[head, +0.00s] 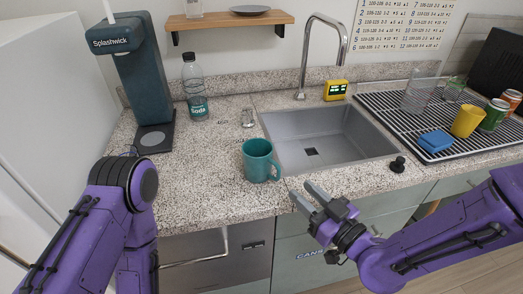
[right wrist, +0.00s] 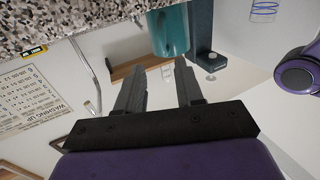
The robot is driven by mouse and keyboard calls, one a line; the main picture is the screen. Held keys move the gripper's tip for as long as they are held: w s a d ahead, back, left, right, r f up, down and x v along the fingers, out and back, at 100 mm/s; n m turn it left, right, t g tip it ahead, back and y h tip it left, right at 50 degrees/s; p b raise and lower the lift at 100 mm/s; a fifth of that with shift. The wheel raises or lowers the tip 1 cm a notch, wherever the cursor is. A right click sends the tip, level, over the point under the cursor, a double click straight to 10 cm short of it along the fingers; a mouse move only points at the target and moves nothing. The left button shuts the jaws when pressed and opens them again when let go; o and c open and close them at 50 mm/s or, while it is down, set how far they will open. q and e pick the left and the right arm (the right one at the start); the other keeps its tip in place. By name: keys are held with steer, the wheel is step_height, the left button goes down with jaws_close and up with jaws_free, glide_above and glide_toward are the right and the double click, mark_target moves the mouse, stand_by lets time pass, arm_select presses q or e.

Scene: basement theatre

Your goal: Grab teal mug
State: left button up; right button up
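The teal mug (head: 257,161) stands upright on the speckled counter at the left front of the sink, its handle on the right side in the head view. My right gripper (head: 306,199) is open and empty in front of the counter, a little right of and nearer than the mug, apart from it. In the right wrist view the mug (right wrist: 168,32) shows beyond the spread fingers (right wrist: 157,85), with nothing between them. My left arm comes in at the lower left of the head view, and its gripper is not visible.
The sink (head: 290,158) is right of the mug. A soda bottle (head: 195,88) and a Splashwick machine (head: 142,82) stand behind left. A black stopper (head: 398,164) and a drying rack (head: 460,146) with a yellow cup (head: 466,121) are right.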

mark_target(280, 173)
steer(key=p+x, duration=0.3)
steer(key=x, duration=0.6)
steer(key=shift+a, duration=0.25)
steer(key=shift+a+f, duration=0.1)
steer(key=shift+a, duration=0.05)
jaws_close()
